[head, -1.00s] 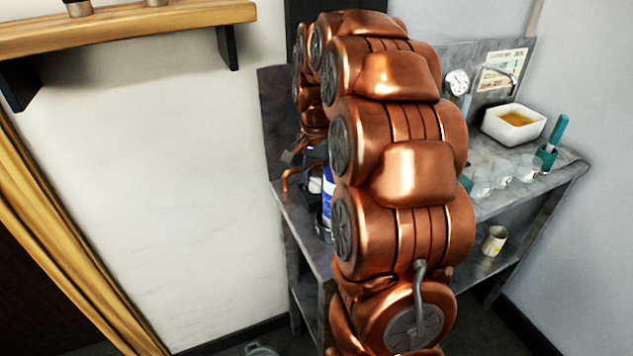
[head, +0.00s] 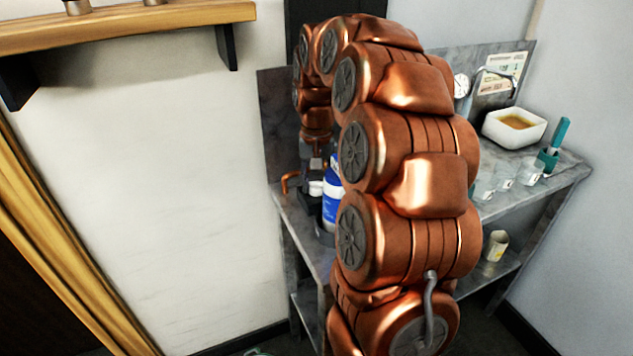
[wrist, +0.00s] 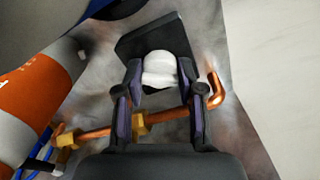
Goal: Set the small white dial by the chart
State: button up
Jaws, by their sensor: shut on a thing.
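A small round white dial (head: 461,85) sits on the grey back panel, left of the pale chart (head: 502,72); my arm is close to its left side in the head view. My gripper (wrist: 160,82) is well away from it, at the left end of the bench. Its fingers are shut on a rounded white knob-like piece (wrist: 160,68) in front of a dark square plate (wrist: 148,40). In the head view the gripper (head: 316,178) is small and partly hidden by my arm. The dial's markings are too small to read.
A copper pipe (wrist: 95,134) with brass fittings runs below the fingers. An orange and white cylinder (wrist: 35,85) stands left. A blue and white canister (head: 331,200) is near the gripper. A white bowl (head: 514,127), glass cups and a teal holder (head: 548,160) stand on the right.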

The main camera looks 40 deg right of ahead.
dwell(0.4)
jog(key=o, duration=1.1)
jog(key=shift+o, duration=0.2)
jog(key=shift+r, duration=0.1)
notch_tip(320, 180, up, 12)
dwell(0.3)
